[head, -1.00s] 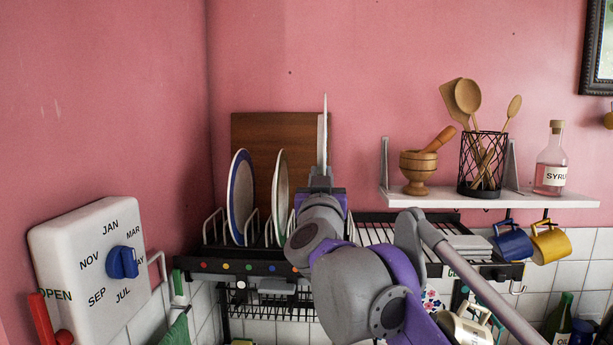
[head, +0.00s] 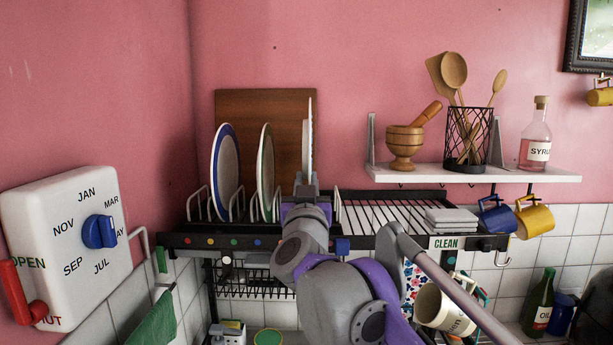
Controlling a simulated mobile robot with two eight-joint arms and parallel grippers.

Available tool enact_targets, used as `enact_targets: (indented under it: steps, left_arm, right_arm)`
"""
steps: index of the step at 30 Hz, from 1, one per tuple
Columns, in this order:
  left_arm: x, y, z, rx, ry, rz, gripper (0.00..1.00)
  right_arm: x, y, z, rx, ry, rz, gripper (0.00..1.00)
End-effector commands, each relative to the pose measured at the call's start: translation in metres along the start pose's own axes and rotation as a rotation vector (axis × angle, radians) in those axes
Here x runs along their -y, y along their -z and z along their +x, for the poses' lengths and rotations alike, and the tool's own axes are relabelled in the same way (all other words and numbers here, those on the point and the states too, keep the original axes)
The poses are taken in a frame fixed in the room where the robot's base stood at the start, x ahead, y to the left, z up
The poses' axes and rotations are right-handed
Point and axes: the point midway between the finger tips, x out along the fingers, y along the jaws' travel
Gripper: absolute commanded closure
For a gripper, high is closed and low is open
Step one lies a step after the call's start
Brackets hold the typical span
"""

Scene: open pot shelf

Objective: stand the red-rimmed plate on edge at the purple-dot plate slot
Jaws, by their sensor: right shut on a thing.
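My right gripper (head: 307,188) is shut on a plate (head: 310,135) and holds it upright. The plate shows almost edge-on as a thin pale line, so its rim colour cannot be seen. It stands at the right end of the row of plate slots, in front of the brown board's right edge. Its lower edge is hidden behind my gripper and arm, so I cannot tell whether it touches the rack (head: 190,228). Small coloured dots run along the rack's front bar; any purple dot is hard to make out. My left gripper is not in view.
A brown board (head: 245,110) leans behind. A shelf (head: 480,174) holds a mortar (head: 404,148), a utensil basket and a syrup bottle.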

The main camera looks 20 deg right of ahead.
Motion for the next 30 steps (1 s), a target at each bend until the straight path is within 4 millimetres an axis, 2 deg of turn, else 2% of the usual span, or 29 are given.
enact_targets:
  steps: [12,30]
  left_arm:
    - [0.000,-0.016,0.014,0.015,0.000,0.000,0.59]
    - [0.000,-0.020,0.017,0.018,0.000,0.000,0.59]
  right_arm:
    - [0.000,-0.031,-0.008,0.000,-0.001,-0.001,1.00]
    - [0.000,-0.040,-0.010,0.003,0.001,0.003,1.00]
